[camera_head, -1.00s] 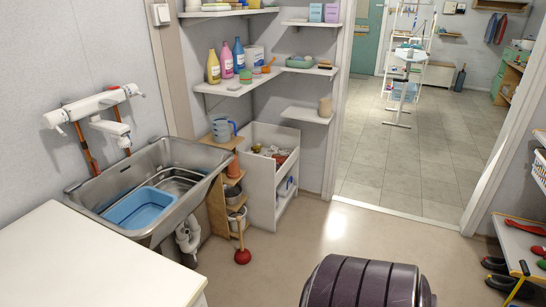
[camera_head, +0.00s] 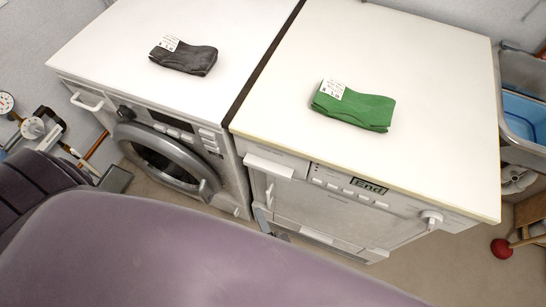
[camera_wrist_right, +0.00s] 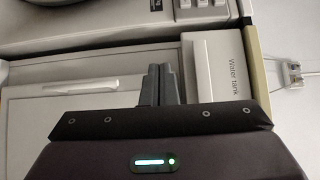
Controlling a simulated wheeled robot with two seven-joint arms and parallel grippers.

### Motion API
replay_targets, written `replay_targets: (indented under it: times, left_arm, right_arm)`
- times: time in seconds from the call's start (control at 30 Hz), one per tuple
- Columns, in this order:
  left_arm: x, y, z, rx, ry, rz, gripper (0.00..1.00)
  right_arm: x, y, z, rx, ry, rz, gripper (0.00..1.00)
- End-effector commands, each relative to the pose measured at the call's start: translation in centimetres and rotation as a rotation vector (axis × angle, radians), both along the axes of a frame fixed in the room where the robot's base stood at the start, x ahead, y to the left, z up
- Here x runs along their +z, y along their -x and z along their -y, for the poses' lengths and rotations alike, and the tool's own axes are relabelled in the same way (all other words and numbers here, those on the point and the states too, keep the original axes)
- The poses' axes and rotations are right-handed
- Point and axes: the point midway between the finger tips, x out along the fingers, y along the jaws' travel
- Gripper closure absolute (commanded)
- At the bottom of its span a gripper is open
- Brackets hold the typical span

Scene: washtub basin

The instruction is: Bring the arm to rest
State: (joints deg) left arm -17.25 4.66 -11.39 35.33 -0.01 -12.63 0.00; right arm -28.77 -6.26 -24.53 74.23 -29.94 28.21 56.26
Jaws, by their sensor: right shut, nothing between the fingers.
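My right gripper (camera_head: 263,220) is shut and empty. In the head view only its small dark tips show past my purple arm, low in front of the dryer (camera_head: 340,205). In the right wrist view its two dark fingers (camera_wrist_right: 161,84) are together, in front of the dryer's pale front and beside the panel marked "Water tank" (camera_wrist_right: 212,80). Nothing is held between them. I cannot tell whether they touch the dryer. My large purple arm links fill the bottom of the head view and hide the floor there. I do not make out my left gripper.
A washing machine (camera_head: 165,155) stands left of the dryer, with a dark folded cloth (camera_head: 184,56) on top. A green folded cloth (camera_head: 353,106) lies on the dryer. Gauges (camera_head: 33,128) and pipes are at far left. The sink with a blue basin (camera_head: 525,117) and a red plunger (camera_head: 502,248) are at right.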

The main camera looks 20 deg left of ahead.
Motion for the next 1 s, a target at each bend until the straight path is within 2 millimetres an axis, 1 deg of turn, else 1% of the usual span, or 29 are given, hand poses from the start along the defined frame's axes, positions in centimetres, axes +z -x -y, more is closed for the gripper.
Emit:
replay_targets:
  times: [0.03, 0.1, 0.2, 0.47, 0.57, 0.67, 0.7, 0.77, 0.8, 0.87, 0.9, 0.97, 1.0]
  left_arm:
    - [-0.1, -0.7, 0.1, 0.000, 0.001, 0.009, 0.64]
    - [0.0, -1.2, 0.1, 0.000, 0.002, 0.018, 0.64]
    - [-0.1, -1.2, 0.2, -0.001, 0.003, 0.018, 0.64]
    - [-0.1, -0.5, 0.2, -0.001, 0.003, 0.008, 0.64]
    - [-0.1, -0.3, 0.2, -0.002, 0.002, 0.006, 0.64]
    - [-0.1, -0.2, 0.2, -0.002, 0.003, 0.003, 0.64]
    - [-0.1, -0.2, 0.2, -0.002, 0.003, 0.003, 0.64]
    - [0.0, -0.1, 0.2, -0.002, 0.003, 0.003, 0.64]
    - [0.0, -0.1, 0.2, -0.002, 0.002, 0.003, 0.64]
    - [0.1, -0.1, 0.2, -0.002, 0.002, 0.003, 0.64]
    - [0.1, -0.1, 0.2, -0.002, 0.002, 0.003, 0.64]
    - [0.2, -0.1, 0.2, -0.002, 0.002, 0.003, 0.64]
    - [0.2, -0.1, 0.2, -0.001, 0.003, 0.003, 0.64]
  right_arm:
    - [-0.1, 0.9, 0.0, 0.001, 0.000, -0.003, 1.00]
    - [-0.1, 1.5, 0.1, 0.001, 0.001, -0.001, 1.00]
    - [-0.1, 2.1, 0.1, 0.001, 0.001, -0.001, 1.00]
    - [-0.1, 2.3, 0.1, 0.001, 0.004, -0.001, 1.00]
    - [-1.5, 2.4, 0.6, 0.006, 0.052, -0.006, 1.00]
    - [-5.3, 2.8, 2.1, 0.022, 0.196, -0.016, 1.00]
    - [-7.5, 3.1, 3.1, 0.035, 0.280, -0.022, 1.00]
    - [-11.2, 3.7, 5.2, 0.063, 0.426, -0.036, 1.00]
    - [-13.8, 4.2, 6.8, 0.086, 0.528, -0.047, 1.00]
    - [-17.4, 5.2, 9.6, 0.129, 0.681, -0.066, 1.00]
    - [-19.7, 5.9, 11.6, 0.160, 0.779, -0.081, 1.00]
    - [-22.8, 7.0, 14.8, 0.213, 0.920, -0.107, 1.00]
    - [-24.7, 8.0, 17.2, 0.255, 1.011, -0.127, 1.00]
